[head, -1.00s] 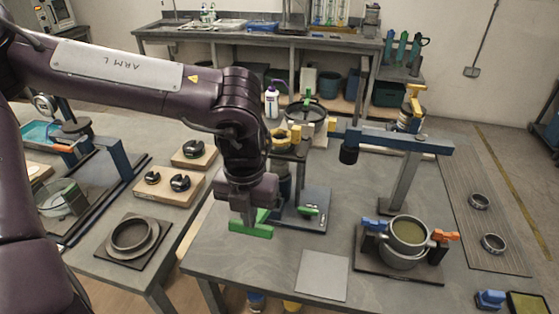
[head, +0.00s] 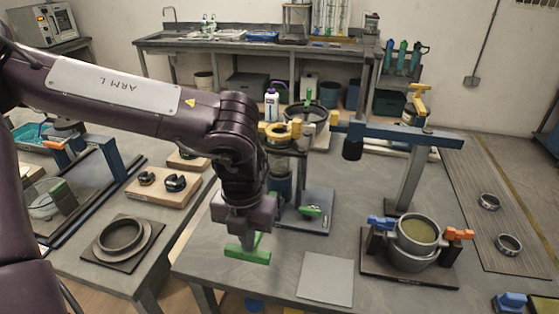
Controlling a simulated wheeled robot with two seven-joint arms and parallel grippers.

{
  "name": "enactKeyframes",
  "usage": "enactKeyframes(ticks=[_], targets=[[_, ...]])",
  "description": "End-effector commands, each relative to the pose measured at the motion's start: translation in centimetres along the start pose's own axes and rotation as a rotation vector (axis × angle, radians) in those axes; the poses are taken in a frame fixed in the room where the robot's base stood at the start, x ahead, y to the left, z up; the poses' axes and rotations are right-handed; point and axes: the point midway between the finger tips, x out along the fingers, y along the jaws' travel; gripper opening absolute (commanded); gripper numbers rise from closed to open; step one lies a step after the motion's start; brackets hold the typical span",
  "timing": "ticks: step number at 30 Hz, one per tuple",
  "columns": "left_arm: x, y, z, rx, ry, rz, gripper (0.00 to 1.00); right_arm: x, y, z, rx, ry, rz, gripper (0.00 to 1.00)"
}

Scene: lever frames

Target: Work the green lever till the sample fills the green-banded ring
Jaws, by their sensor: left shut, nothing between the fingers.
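A green bar on a short stem, which looks like the handle of the green lever (head: 247,254), is at the front left edge of the middle table. My left gripper (head: 243,232) is shut and points down just above it. I cannot tell whether they touch. A press-like stand with a blue base (head: 318,222) is just right of my left forearm, which hides part of it. A small green piece (head: 310,211) lies on that base. I cannot make out a green-banded ring or the sample in it. My right gripper is not in view.
A pot with olive contents (head: 418,230) stands between blue and orange clamps on the right. A blue beam (head: 405,135) on a grey post crosses above the table. A bare grey plate (head: 325,278) lies near the front. A dark ring (head: 120,235) sits on the left table.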

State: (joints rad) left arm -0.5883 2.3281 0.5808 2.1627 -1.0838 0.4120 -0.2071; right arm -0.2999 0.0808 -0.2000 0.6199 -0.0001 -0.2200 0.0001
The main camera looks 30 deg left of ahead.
Motion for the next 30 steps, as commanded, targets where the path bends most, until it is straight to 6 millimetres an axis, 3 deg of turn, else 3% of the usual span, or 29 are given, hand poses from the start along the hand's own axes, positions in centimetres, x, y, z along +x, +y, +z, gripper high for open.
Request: enactKeyframes(ticks=[5,14,30], targets=[[1.7,0.0,-0.2,0.000,0.000,0.001,0.00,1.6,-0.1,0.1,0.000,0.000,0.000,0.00],[1.1,0.0,-0.2,0.000,0.000,0.001,0.00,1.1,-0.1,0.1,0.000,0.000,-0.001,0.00],[-6.0,0.0,0.7,0.000,0.001,0.001,0.00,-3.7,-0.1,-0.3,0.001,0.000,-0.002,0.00]])
